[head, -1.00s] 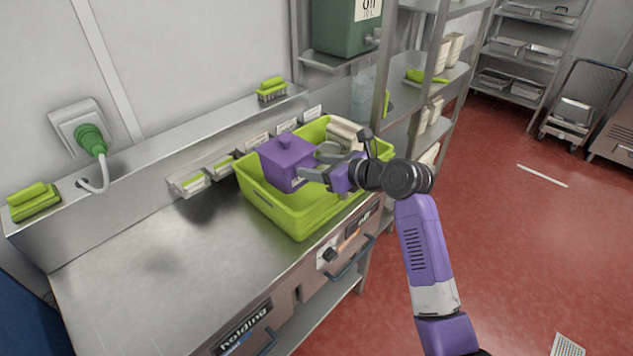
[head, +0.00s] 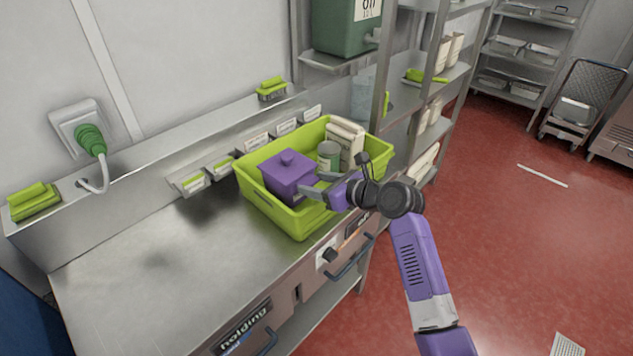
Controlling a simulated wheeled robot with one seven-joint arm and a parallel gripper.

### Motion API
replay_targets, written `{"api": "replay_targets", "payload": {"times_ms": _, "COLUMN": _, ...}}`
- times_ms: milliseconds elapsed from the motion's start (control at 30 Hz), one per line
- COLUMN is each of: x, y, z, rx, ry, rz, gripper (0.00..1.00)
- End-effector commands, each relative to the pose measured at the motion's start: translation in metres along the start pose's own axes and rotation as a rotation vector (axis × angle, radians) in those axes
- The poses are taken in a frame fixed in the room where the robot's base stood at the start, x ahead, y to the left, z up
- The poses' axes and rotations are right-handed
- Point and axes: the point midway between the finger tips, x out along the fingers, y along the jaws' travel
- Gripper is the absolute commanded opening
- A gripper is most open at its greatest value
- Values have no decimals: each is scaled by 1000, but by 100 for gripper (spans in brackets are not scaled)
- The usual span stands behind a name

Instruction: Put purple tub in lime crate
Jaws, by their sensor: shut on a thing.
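The purple tub (head: 287,175) has a lid with a knob. It is inside the lime crate (head: 302,222), toward its left end, upright and partly below the rim. I cannot tell whether its base touches the crate floor. My gripper (head: 315,190) reaches in over the crate's front right wall and is shut on the tub's right side. The crate stands on the steel counter. The tub's lower part is hidden by the crate wall and my gripper.
A green-labelled can (head: 328,155) and a pale carton (head: 346,140) stand in the crate's right part. Label holders (head: 222,168) line the counter's back ledge. A steel shelf post (head: 380,70) rises behind the crate. The counter's left part (head: 140,270) is clear.

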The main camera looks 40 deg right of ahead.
Motion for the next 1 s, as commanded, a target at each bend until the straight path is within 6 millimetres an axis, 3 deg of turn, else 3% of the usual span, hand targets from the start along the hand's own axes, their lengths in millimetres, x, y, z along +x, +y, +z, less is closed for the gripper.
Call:
{"api": "replay_targets", "payload": {"times_ms": 333, "x": 2, "y": 0, "z": -4, "rx": -1, "ry": -5, "rz": -1, "gripper": 0}}
{"api": "replay_targets", "payload": {"times_ms": 367, "x": 3, "y": 0, "z": -6, "rx": 0, "ry": -1, "rz": 0, "gripper": 58}}
{"api": "replay_targets", "payload": {"times_ms": 467, "x": 2, "y": 0, "z": -6, "rx": 0, "ry": -1, "rz": 0, "gripper": 75}}
{"api": "replay_targets", "payload": {"times_ms": 867, "x": 1, "y": -1, "z": -2, "rx": 0, "ry": -2, "rz": -1, "gripper": 75}}
{"api": "replay_targets", "payload": {"times_ms": 1000, "x": -13, "y": 0, "z": 5, "rx": 2, "ry": -2, "rz": -1, "gripper": 75}}
